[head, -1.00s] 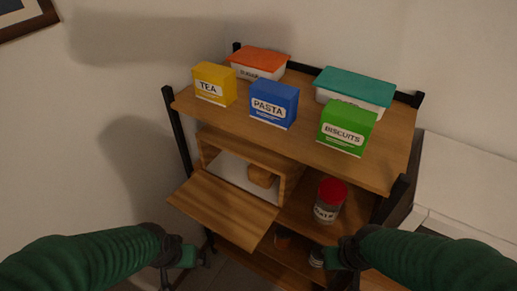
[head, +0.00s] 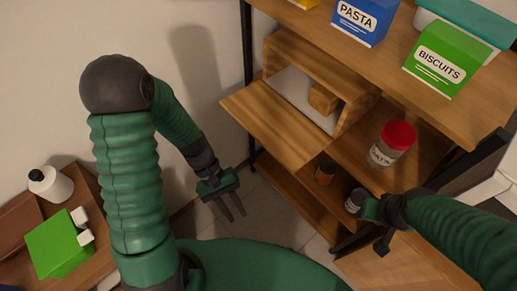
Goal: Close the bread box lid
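The wooden bread box (head: 310,62) sits on a middle shelf in the head view. Its lid (head: 275,125) is open, folded down and sticking out past the shelf front. A brown loaf (head: 323,97) is inside against a pale interior. My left gripper (head: 235,215) is below and left of the lid, apart from it. Its two fingers point down with a gap between them, and nothing is held. My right gripper (head: 383,245) is at the lower right, in front of the lower shelf, away from the box; its finger gap is not clear.
A red-capped jar (head: 391,143) stands right of the box. Blue pasta (head: 362,20) and green biscuits (head: 445,57) boxes are on top. A low table at left holds a white bottle (head: 50,184) and green box (head: 60,245).

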